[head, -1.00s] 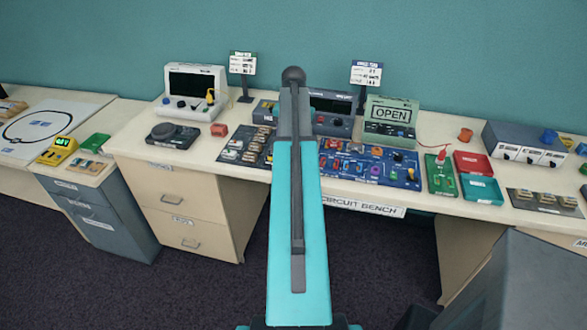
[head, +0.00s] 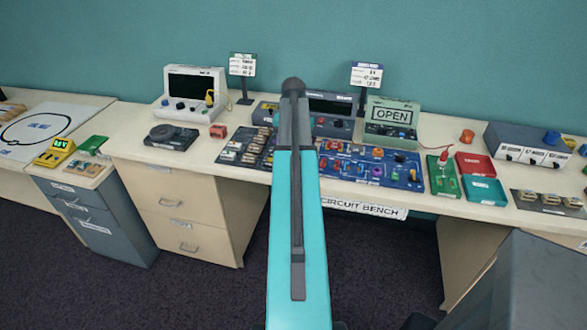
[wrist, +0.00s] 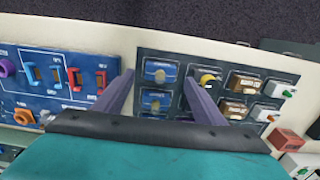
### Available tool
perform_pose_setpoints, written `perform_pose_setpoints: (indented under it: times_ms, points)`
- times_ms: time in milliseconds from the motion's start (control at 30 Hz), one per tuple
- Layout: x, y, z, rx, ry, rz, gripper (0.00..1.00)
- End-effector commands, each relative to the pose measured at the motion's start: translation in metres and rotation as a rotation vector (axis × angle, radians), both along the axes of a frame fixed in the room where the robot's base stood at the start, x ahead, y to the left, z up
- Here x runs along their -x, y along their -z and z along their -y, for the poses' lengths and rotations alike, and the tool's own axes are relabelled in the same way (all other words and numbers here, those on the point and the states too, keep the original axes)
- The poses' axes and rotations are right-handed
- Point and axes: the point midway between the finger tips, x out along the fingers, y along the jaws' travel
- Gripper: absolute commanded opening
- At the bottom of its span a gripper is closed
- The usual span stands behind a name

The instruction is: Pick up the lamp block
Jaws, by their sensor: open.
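In the wrist view my gripper (wrist: 159,77) is open, with its two purple fingers apart over the dark parts tray (wrist: 222,58). Two blue-topped blocks (wrist: 160,73) show between the fingers, one behind the other; I see nothing gripped. A block with a yellow round top (wrist: 209,78) sits just right of the right finger; it may be the lamp block, but its label is unreadable. Brown-topped blocks (wrist: 243,82) and white blocks with small coloured tops (wrist: 277,90) lie further right. In the head view the tray (head: 229,157) is partly behind my arm, and the fingers are hidden.
The blue circuit board (head: 345,172) lies beside the tray, with many coloured parts on it. A red block (head: 218,131) and a black round device (head: 172,137) stand left of the tray.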

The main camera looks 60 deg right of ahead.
Motion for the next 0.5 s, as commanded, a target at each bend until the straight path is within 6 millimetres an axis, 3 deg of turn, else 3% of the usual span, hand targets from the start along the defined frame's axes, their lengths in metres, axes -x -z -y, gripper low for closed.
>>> perform_pose_setpoints:
  times_ms: [200,500]
  points:
    - [0.000,0.023,-0.001,0.000,0.000,0.000,0.64]
    - [0.000,0.031,-0.001,0.000,0.000,0.000,0.64]
